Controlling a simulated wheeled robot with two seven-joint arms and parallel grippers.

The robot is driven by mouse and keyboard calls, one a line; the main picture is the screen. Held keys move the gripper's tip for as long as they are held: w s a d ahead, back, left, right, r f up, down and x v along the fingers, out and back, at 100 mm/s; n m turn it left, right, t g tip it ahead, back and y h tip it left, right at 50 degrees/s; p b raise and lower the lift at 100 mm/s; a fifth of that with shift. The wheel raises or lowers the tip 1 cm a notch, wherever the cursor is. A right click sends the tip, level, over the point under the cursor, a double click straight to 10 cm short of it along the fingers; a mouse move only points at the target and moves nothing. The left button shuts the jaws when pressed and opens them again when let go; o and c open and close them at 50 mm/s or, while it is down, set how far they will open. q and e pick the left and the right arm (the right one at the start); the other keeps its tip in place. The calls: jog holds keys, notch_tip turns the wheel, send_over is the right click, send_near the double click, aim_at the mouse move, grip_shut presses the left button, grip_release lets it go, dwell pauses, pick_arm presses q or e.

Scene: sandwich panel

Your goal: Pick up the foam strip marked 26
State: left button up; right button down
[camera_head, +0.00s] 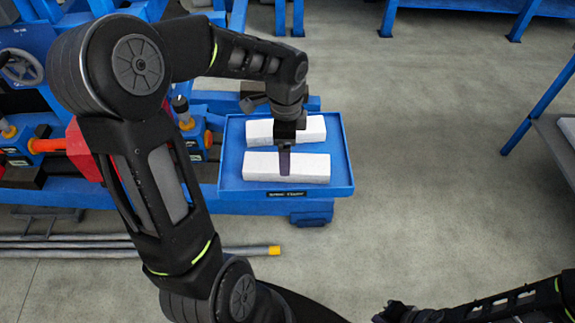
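Two white foam strips lie side by side on a blue tray (339,150). The far strip is (312,128) and the near strip is (315,168). No number can be read on either. My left gripper (284,165) points down over the tray, and its finger overlaps the middle of the near strip. It is seen edge-on, so whether it is open, shut or touching the strip cannot be told. The wrist hides part of the far strip. My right arm shows at the bottom right, with its dark end (395,313) low in the picture and its gripper unclear.
The tray has a raised rim and a small label (286,194) at its front. Blue machinery with a handwheel (22,66) stands at the left. Metal rods (200,250) lie low at the left. A table (556,140) stands at the right edge. The floor between is clear.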

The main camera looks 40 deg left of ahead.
pick_arm(q)
jog(key=shift+f, duration=0.5)
notch_tip(320, 180, down, 5)
jog(key=shift+w+f+p, duration=0.1)
jog(key=shift+f+p, duration=0.05)
jog(key=shift+p, duration=0.3)
jog(key=shift+c, duration=0.4)
jog(key=c, duration=1.4)
